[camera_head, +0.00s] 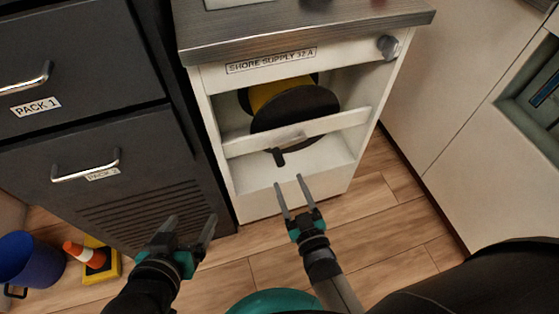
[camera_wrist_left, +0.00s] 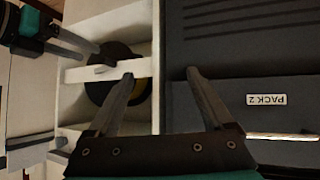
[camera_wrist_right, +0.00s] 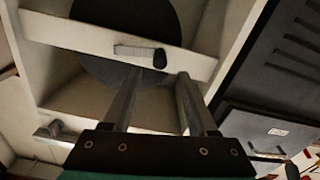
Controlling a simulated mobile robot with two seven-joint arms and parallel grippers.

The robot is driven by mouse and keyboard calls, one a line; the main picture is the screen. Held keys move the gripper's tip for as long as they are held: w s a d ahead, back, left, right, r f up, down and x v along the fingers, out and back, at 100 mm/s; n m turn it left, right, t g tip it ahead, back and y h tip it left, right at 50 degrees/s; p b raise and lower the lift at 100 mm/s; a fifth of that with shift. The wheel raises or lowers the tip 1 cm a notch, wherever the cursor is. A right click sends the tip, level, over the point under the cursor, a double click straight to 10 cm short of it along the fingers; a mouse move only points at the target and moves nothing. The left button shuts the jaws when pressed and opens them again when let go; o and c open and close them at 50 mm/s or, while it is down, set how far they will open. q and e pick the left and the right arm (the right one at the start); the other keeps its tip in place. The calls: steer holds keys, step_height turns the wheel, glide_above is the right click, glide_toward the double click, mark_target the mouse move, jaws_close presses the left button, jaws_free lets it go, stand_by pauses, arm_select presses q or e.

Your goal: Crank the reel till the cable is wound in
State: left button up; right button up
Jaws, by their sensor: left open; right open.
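The cable reel has a dark round flange (camera_head: 296,108) with yellow cable (camera_head: 268,92) behind it, inside the open white cabinet. A crank with a grey arm (camera_head: 288,140) and a dark knob (camera_head: 279,157) sits in front of the white crossbar. My right gripper (camera_head: 289,182) is open and empty, just below the knob. In the right wrist view the knob (camera_wrist_right: 159,59) appears just beyond the open fingertips, not gripped. My left gripper (camera_head: 194,220) is open and empty, low in front of the grey PACK 2 unit. The flange also shows in the left wrist view (camera_wrist_left: 122,100).
The white crossbar (camera_head: 335,123) spans the cabinet. A round knob (camera_head: 388,45) is at its upper right, beside the SHORE SUPPLY label (camera_head: 270,60). Grey drawers (camera_head: 70,60) with handles stand left. A blue bucket (camera_head: 30,258) and an orange cone (camera_head: 84,253) are on the floor.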

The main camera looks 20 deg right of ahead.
mark_target(282, 166)
steer(key=w, duration=0.2)
steer(key=shift+w+b, duration=0.3)
steer(key=shift+b, duration=0.1)
steer(key=shift+w+a+b, duration=0.1)
steer(key=shift+w+b, duration=0.3)
steer(key=shift+w, duration=0.7)
steer(key=shift+w+b, duration=0.4)
steer(key=shift+w, duration=0.55)
arm_select(q)
steer(key=shift+s+d+r+n+t+h+b, duration=0.1)
steer(key=shift+d+r+t+h, duration=0.4)
steer(key=shift+d+t, duration=0.35)
steer(key=shift+w+d+r+n+t+h+b, duration=0.15)
steer(key=shift+d+r+t+h, duration=0.45)
steer(key=shift+t, duration=0.5)
steer(key=shift+s+d+r+n+t+h+b, duration=0.15)
steer(key=shift+d+r+t+h, duration=0.25)
steer(key=shift+d+t, duration=0.5)
arm_select(e)
steer(key=shift+w, duration=1)
jaws_close()
